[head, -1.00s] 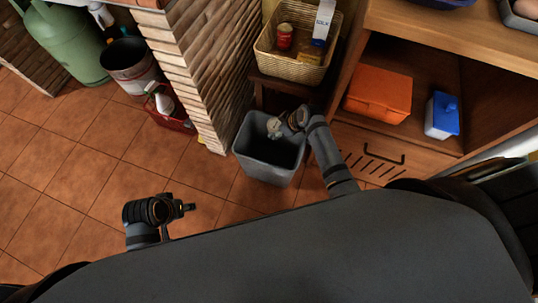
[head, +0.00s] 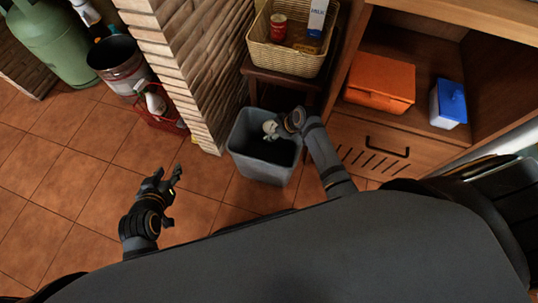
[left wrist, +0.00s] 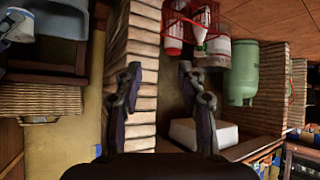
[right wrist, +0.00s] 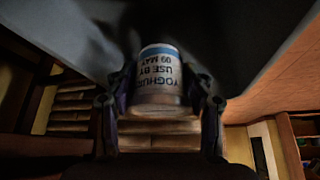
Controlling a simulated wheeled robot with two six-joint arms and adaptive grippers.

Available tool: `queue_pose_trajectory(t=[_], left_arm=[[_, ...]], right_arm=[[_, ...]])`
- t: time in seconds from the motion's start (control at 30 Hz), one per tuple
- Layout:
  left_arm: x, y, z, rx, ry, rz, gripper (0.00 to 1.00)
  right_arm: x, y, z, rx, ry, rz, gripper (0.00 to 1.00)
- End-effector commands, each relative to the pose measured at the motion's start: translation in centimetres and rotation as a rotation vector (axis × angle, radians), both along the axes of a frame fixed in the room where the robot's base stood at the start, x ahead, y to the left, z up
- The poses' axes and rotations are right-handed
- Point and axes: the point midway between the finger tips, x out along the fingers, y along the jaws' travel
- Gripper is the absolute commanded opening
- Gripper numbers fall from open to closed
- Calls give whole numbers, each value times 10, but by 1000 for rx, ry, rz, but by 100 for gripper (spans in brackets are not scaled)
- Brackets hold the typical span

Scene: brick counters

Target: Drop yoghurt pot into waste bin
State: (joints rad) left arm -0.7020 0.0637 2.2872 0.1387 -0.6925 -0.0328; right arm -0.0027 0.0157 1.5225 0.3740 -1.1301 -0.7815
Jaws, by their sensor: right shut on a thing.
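The yoghurt pot (right wrist: 158,82) is a small white pot with a blue rim band and upside-down "YOGHURT USE BY" print. In the right wrist view, my right gripper (right wrist: 160,100) is shut on its sides. In the head view, the pale pot (head: 269,127) and my right gripper (head: 276,129) are over the mouth of the grey waste bin (head: 262,167). The bin's wall also shows at the upper left of the left wrist view (left wrist: 60,48). My left gripper (head: 169,184) is open and empty above the floor, left of the bin; its spread fingers show in the left wrist view (left wrist: 160,90).
A brick pillar (head: 185,70) stands left of the bin. A wicker basket (head: 292,55) sits on a small stand behind it. A wooden cabinet (head: 372,147) stands to the right, holding an orange box (head: 380,82). Open tiled floor (head: 60,180) lies to the left.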

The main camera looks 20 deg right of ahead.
Motion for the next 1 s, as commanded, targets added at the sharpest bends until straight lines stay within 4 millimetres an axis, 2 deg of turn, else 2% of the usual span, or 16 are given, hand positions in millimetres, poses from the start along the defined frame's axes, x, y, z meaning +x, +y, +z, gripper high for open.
queue_pose_trajectory(t=[0.2,0.37,0.73,0.77,0.93,1.0], left_arm=[[22,2,24,0,-147,10,40],[30,2,37,-1,-212,14,40],[33,2,42,-1,-235,14,40],[33,2,42,-1,-235,14,40],[33,2,42,-1,-234,14,40],[33,2,42,-1,-234,14,40]], right_arm=[[0,0,-7,0,0,0,17],[0,0,-9,0,0,0,17],[0,0,-9,0,-1,0,17],[0,0,-9,1,-1,0,57],[0,0,-9,0,-1,0,80],[0,0,-9,0,-1,0,80]])
